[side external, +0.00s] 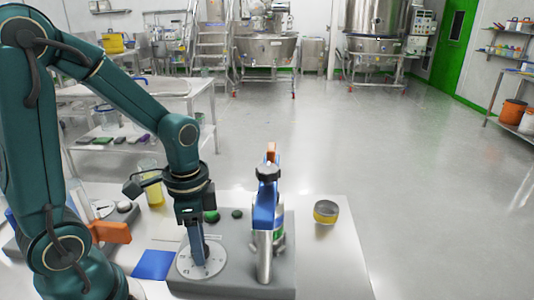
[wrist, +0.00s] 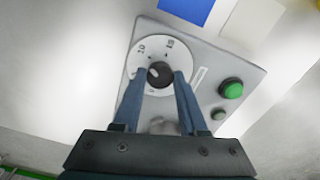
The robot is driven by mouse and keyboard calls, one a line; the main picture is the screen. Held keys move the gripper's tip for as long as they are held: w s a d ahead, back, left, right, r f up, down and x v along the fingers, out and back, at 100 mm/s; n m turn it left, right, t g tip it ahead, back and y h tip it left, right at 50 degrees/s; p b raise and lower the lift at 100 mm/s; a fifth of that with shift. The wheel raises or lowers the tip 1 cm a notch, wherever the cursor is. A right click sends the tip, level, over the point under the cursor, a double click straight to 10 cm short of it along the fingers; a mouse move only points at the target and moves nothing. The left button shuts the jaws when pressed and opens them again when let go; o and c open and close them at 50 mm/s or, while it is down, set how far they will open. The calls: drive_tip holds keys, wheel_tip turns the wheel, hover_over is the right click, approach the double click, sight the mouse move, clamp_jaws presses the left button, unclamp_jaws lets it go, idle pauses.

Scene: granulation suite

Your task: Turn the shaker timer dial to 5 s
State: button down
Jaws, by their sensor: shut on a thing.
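The timer dial (wrist: 136,66) is a white round face with dark numerals on the grey shaker panel (wrist: 205,60). A black knob (wrist: 159,80) with a small light mark sits at its centre. The numerals are blurred; one looks like 10, and I cannot read the setting surely. My gripper (wrist: 159,75) has its two blue fingers on either side of the knob and is shut on it. In the side external view my gripper (side external: 198,262) points straight down onto the dial face (side external: 213,267), and the knob is hidden by the fingers.
A blue square (side external: 153,264) lies left; a yellow-banded jar (side external: 326,212) stands right.

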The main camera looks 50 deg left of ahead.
drive_tip(key=n, duration=0.5)
drive_tip(key=shift+n, duration=0.4)
drive_tip(key=n, duration=0.5)
drive_tip(key=shift+n, duration=0.4)
drive_tip(key=shift+c, duration=2.2)
unclamp_jaws()
drive_tip(key=shift+r, duration=2.6)
